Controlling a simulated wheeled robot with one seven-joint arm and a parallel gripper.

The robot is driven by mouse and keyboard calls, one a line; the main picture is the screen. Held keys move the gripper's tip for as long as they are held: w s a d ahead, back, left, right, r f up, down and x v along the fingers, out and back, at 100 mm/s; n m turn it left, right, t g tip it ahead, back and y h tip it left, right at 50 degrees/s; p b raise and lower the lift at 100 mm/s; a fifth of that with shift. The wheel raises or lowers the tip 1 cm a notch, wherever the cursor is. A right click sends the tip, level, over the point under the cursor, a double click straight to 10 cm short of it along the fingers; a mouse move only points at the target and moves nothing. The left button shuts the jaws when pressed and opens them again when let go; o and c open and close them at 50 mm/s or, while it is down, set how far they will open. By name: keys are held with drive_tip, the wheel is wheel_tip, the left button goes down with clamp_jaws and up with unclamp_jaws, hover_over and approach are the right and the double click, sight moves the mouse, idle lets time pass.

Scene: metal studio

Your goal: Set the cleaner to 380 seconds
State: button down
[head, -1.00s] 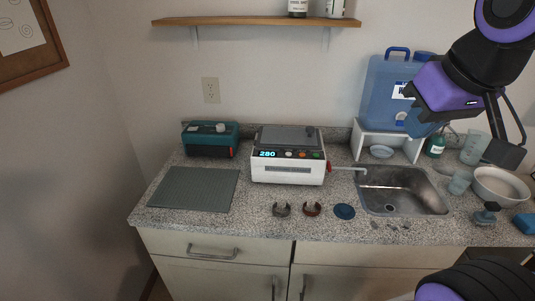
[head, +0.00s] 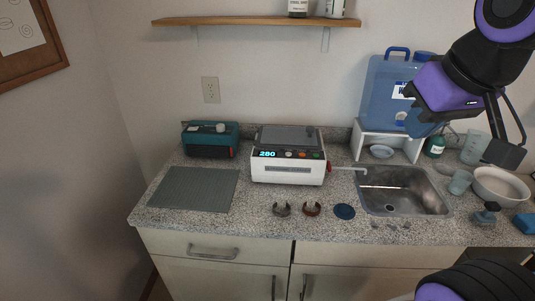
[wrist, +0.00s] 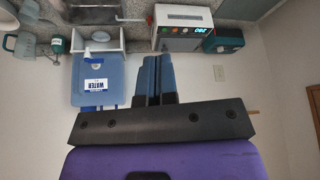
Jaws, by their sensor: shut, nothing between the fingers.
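The cleaner (head: 288,156) is a white box with a grey lid on the counter, left of the sink. Its display reads 280, with several coloured buttons to the right of the digits. It also shows upside down at the top of the wrist view (wrist: 183,28). My gripper's fingers (wrist: 154,78) are shut and empty in the wrist view, well apart from the cleaner. In the head view my arm is raised at the upper right, in front of the blue water container, and the fingertips are hard to make out.
A teal device (head: 210,139) and a grey mat (head: 193,189) lie left of the cleaner. Two small curved pieces and a blue disc (head: 344,211) lie in front. The sink (head: 403,190), water container (head: 385,90) and white bowl (head: 500,186) are to the right.

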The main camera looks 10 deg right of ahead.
drive_tip(key=shift+w, duration=0.1)
idle(0.4)
drive_tip(key=m+t+y, duration=0.3)
drive_tip(key=m+t, duration=0.1)
drive_tip(key=m, duration=0.1)
hover_over(289, 154)
wheel_tip(289, 154, down, 16)
drive_tip(key=shift+w+d+f, duration=0.15)
drive_tip(key=shift+w+d, duration=0.05)
drive_tip(key=shift+d, duration=0.05)
drive_tip(key=shift+f, duration=4.45)
drive_tip(key=shift+f, duration=0.1)
